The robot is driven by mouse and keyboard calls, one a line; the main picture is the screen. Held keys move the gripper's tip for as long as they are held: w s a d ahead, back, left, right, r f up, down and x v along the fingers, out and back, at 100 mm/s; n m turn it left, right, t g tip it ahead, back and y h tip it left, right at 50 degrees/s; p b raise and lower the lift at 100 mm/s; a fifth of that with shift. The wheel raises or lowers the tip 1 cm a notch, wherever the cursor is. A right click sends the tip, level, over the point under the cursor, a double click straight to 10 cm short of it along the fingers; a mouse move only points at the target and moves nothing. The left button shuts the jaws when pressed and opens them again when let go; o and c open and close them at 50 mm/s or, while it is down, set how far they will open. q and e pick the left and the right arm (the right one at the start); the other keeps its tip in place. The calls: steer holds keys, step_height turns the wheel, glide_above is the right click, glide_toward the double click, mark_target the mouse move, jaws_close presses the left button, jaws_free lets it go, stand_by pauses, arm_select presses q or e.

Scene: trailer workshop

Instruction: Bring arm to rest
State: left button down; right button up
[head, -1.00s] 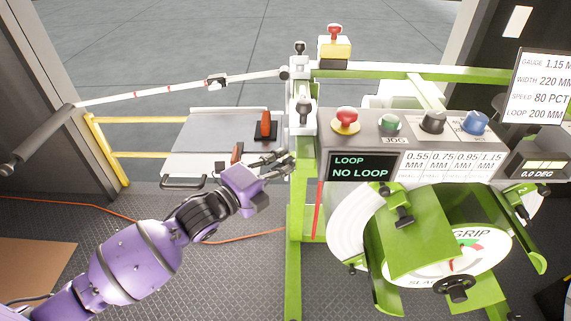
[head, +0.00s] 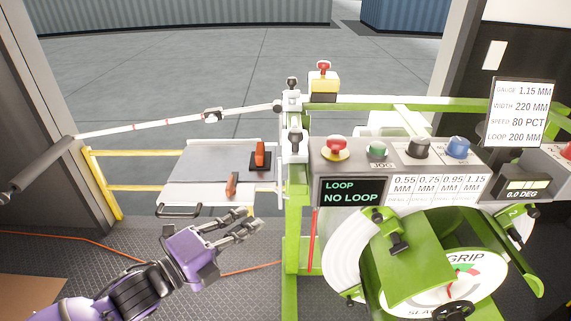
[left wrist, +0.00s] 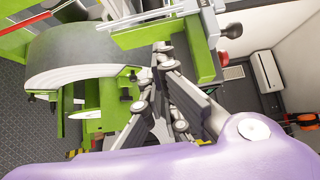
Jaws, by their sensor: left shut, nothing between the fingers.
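My left arm is purple and comes in from the lower left in the head view. Its gripper (head: 246,221) is shut and empty, in the air left of the green machine frame (head: 298,225) and just below the front edge of the grey table (head: 205,165). In the left wrist view the gripper's dark linkages and fingertips (left wrist: 163,52) show close together, with the green machine and its grey coil (left wrist: 85,52) beyond. My right gripper is in neither view.
The control box with a red button (head: 337,145), green button (head: 378,150) and NO LOOP display (head: 352,192) stands right of the gripper. Orange-handled switches (head: 260,154) sit on the table. A yellow rail (head: 104,188) stands at left. Open floor lies below the table.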

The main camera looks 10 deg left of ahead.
arm_select(q)
steer(key=s+a+f+n+g+y+p, duration=0.1)
steer(key=s+a+f+n+y, duration=0.15)
steer(key=f+n, duration=0.5)
steer(key=s+a+f+n+g+y, duration=0.1)
steer(key=s+a+f+n+y, duration=0.2)
steer(key=f+n, duration=0.5)
steer(key=s+d+f+n+g+y+p, duration=0.1)
steer(key=s+f+n+g+y, duration=0.1)
steer(key=s+f+n, duration=0.2)
steer(key=s+d+f+n+g+y+p, duration=0.1)
steer(key=s+f+n, duration=0.4)
steer(key=s+f, duration=0.6)
steer(key=s+d+g+y, duration=0.1)
steer(key=s, duration=0.6)
steer(key=shift+s+d+f, duration=0.25)
steer(key=shift+s+d, duration=0.05)
steer(key=shift+s, duration=0.1)
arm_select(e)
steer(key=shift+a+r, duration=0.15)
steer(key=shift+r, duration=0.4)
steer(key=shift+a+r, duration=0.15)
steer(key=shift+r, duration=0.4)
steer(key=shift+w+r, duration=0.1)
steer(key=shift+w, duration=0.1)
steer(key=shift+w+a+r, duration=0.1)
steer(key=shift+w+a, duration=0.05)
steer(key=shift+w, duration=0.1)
